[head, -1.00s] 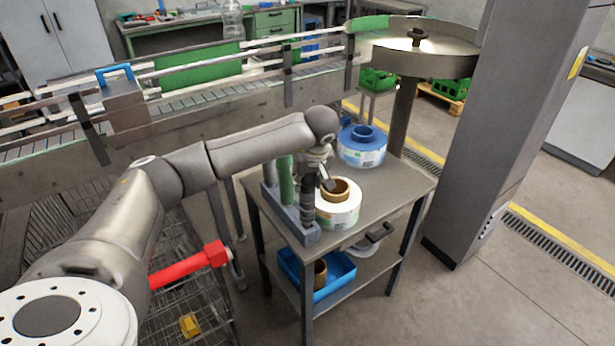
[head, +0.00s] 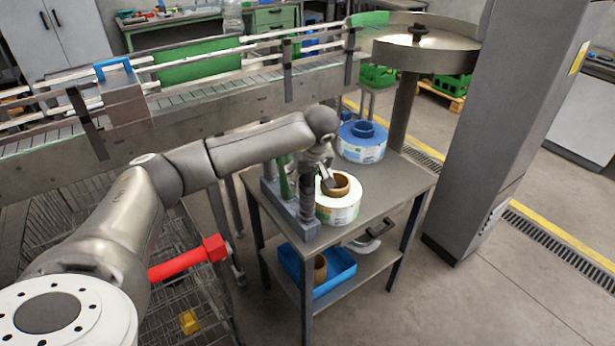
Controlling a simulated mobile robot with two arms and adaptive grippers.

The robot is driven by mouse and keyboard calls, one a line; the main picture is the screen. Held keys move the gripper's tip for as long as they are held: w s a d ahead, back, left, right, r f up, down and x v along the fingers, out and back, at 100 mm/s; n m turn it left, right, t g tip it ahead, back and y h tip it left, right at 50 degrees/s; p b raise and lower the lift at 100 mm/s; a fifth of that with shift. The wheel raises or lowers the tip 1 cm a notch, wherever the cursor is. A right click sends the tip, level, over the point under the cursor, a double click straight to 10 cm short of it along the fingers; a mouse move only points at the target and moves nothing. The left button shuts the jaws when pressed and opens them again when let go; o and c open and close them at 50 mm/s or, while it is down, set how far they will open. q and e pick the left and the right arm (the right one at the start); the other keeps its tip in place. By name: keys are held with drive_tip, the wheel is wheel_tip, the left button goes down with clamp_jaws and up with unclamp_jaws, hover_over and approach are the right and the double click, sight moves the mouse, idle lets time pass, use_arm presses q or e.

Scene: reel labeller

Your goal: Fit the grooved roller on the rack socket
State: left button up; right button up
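A grey-blue rack (head: 304,235) stands on the left edge of the small table. A dark grooved roller (head: 307,203) stands upright at its front end. A green roller (head: 284,182) stands behind it. My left gripper (head: 318,178) points down at the top of the dark roller, between it and a white label reel. One dark finger shows beside the reel's brown core; the other is hard to make out against the roller. The roller's foot and socket are not clearly visible, so I cannot tell whether it is gripped or seated. My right gripper is not in view.
The white label reel (head: 338,208) stands close beside the rack. A blue reel (head: 361,143) is at the back of the table (head: 395,190). A blue bin (head: 340,275) sits on the lower shelf. A conveyor (head: 200,110) runs behind; a grey column (head: 505,120) stands right.

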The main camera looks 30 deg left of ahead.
use_arm(q)
drive_tip(key=shift+f, duration=0.1)
drive_tip(key=v, duration=1.2)
